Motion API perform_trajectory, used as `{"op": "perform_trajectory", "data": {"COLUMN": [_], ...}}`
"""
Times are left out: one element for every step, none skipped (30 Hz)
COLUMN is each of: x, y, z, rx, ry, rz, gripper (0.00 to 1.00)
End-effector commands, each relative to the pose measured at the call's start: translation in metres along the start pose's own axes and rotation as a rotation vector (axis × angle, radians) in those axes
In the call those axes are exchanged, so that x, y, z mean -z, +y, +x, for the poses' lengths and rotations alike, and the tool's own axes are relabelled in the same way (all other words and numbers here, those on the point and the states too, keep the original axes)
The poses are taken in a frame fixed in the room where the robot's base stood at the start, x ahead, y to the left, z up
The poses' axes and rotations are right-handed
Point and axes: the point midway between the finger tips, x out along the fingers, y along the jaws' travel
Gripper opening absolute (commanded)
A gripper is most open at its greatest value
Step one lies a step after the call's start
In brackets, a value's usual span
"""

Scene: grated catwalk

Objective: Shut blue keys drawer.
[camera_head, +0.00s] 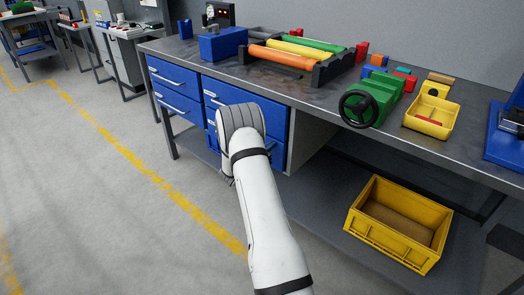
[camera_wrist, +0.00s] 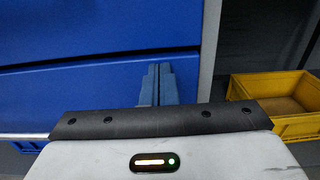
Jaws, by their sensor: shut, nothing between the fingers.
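Blue drawers sit under the workbench in two columns. In the head view the left column shows an upper drawer (camera_head: 172,72) and a lower drawer (camera_head: 180,104). The right column shows an upper drawer (camera_head: 270,117), partly hidden by my arm. I cannot read which is the keys drawer, nor tell clearly how far any stands out. In the wrist view my gripper (camera_wrist: 158,84) is shut and empty, its fingers pointing at a lower blue drawer front (camera_wrist: 95,95), just below the seam with the one above. I cannot tell whether the fingertips touch it. The head view hides them.
A yellow crate (camera_head: 362,235) stands on the lower shelf (camera_head: 330,205) to the right. The workbench top (camera_head: 300,92) carries coloured rolls, a green device (camera_head: 372,100) and a yellow tray (camera_head: 428,128). The floor left of my arm is clear, with a yellow line (camera_head: 130,155).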

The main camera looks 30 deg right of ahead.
Motion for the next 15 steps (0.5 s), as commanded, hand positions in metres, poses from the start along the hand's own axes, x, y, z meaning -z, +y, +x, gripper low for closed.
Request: {"op": "perform_trajectory", "data": {"x": [-0.006, -0.006, -0.006, -0.006, -0.006, -0.006, -0.007, -0.007, -0.007, -0.007, -0.007, -0.007, -0.006, -0.006, -0.006], "y": [-0.001, -0.001, -0.001, 0.0, 0.0, 0.001, 0.001, 0.001, 0.002, 0.002, 0.002, 0.002, 0.002, 0.003, 0.002], "z": [0.007, 0.007, 0.006, 0.006, 0.006, 0.005, 0.004, 0.002, 0.0, -0.003, -0.007, -0.013, -0.019, -0.025, -0.034], "rx": [0.006, 0.005, 0.004, 0.003, 0.003, 0.002, 0.001, 0.0, 0.0, 0.0, 0.0, 0.0, -0.001, -0.003, -0.003], "ry": [-0.008, -0.009, -0.009, -0.009, -0.009, -0.01, -0.01, -0.01, -0.01, -0.01, -0.01, -0.01, -0.009, -0.008, -0.008], "rz": [0.008, 0.008, 0.008, 0.008, 0.008, 0.008, 0.008, 0.008, 0.009, 0.009, 0.008, 0.007, 0.005, 0.004, 0.003], "gripper": [0.0, 0.0, 0.0, 0.0, 0.0, 0.0, 0.0, 0.0, 0.0, 0.0, 0.0, 0.0, 0.0, 0.0, 0.0]}}
